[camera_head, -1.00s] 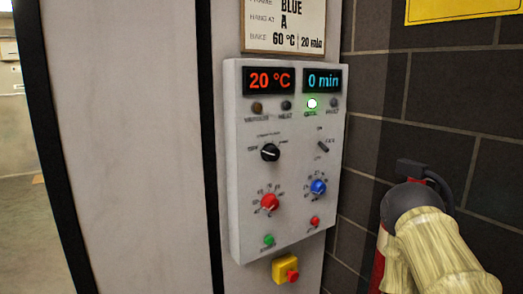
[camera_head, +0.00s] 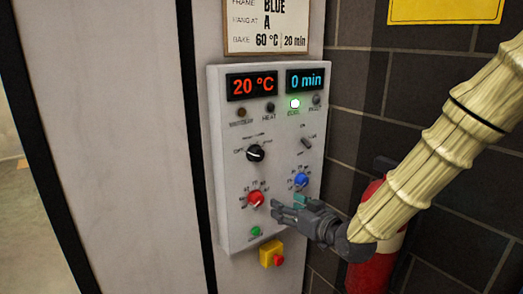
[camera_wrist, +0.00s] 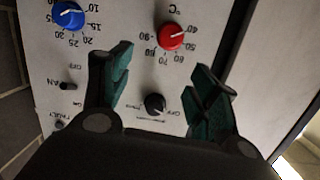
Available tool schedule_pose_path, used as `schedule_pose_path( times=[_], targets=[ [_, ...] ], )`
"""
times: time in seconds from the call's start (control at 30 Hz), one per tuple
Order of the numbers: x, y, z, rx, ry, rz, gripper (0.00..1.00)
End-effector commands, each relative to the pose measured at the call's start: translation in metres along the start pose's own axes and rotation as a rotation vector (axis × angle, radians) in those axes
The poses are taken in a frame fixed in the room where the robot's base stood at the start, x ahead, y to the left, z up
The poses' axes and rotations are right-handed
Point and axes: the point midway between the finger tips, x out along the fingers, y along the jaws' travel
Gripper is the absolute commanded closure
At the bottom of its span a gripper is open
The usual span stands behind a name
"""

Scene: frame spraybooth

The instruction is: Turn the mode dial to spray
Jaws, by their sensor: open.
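The mode dial is a black round knob (camera_head: 255,153) on the left of the grey control panel (camera_head: 226,200). OFF is printed at its left, with small blurred labels above; its pointer seems to face left, toward OFF. My gripper (camera_head: 280,208) is open and empty, in front of the panel's lower part, below and right of the black dial. In the wrist view the panel appears upside down. The black dial (camera_wrist: 155,103) shows between the two green-padded fingers (camera_wrist: 165,68), beyond them and apart from them.
A red knob (camera_head: 255,199), blue knob (camera_head: 301,180) and toggle switch (camera_head: 306,143) surround the dial. A green button (camera_head: 255,231) and yellow box with red button (camera_head: 271,254) sit lower. Displays read 20 °C (camera_head: 252,85) and 0 min (camera_head: 305,80). A red cylinder (camera_head: 372,258) stands right.

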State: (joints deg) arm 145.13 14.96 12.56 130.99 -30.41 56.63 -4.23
Motion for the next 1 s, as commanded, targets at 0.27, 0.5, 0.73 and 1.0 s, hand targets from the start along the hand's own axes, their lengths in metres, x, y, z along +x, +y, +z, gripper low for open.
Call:
schedule_pose_path(
  times=[0.27, 0.5, 0.73, 1.0],
  targets=[
    [-0.005, -0.016, -0.102, -0.079, 0.157, -0.053, 0.40],
    [0.008, -0.018, -0.114, -0.088, 0.169, -0.058, 0.40],
    [0.042, -0.021, -0.120, -0.088, 0.168, -0.059, 0.40],
    [0.080, -0.024, -0.126, -0.086, 0.168, -0.059, 0.40]
  ],
)
